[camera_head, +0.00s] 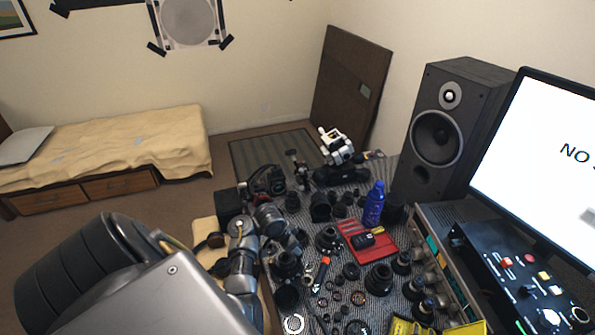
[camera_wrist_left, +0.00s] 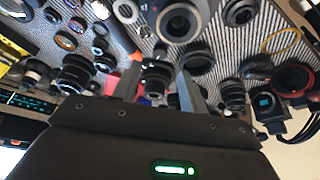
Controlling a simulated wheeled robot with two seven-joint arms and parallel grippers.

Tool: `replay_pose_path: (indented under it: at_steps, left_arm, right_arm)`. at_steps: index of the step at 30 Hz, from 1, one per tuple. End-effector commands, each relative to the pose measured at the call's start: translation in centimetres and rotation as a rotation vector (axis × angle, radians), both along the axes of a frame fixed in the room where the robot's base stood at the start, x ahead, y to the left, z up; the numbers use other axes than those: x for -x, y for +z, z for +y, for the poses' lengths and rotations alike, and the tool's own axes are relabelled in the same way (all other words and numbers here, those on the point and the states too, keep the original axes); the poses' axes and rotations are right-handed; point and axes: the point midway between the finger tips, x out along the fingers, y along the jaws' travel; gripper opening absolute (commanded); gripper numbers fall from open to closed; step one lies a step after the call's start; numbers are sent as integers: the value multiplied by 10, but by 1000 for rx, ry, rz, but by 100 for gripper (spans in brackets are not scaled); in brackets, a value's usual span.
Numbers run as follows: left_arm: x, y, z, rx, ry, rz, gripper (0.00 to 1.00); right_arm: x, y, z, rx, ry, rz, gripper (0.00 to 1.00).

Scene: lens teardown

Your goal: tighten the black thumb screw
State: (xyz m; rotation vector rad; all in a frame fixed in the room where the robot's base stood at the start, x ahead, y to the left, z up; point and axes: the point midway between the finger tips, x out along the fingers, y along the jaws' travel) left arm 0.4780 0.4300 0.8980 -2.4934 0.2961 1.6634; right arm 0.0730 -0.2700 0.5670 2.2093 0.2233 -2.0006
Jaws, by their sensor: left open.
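I cannot make out the black thumb screw among the many dark parts in either view. My left gripper (camera_wrist_left: 160,75) shows in the left wrist view, its two grey fingers apart. A black ringed lens part (camera_wrist_left: 157,78) appears between the fingers, and I cannot tell whether it is at their depth. No finger visibly closes on anything. In the head view my grey left arm fills the lower left, and the gripper's fingertips cannot be made out there. My right gripper is in neither view.
A crowded grey ribbed mat (camera_head: 345,285) holds several lenses, rings and tools. On it are a red tray (camera_head: 385,250), a blue bottle (camera_head: 374,205) and an orange-tipped tool (camera_head: 324,262). A speaker (camera_head: 440,130), a monitor (camera_head: 550,150) and a control box (camera_head: 515,275) stand right.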

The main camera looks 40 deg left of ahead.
Motion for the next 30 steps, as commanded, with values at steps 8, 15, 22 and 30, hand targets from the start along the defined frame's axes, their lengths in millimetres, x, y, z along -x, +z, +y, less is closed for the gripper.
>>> replay_pose_path:
  at_steps: [8, 15, 22, 30]
  left_arm:
    - [-13, -35, -3, -1, -2, 4, 43]
    - [-20, -51, -5, -3, 0, 1, 43]
    - [-20, -54, -5, -3, 0, 1, 43]
    - [-21, -53, -5, -2, 0, 0, 21]
  right_arm:
    - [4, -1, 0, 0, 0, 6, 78]
    - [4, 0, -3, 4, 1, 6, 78]
    - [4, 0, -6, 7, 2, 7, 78]
    - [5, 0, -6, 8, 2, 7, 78]
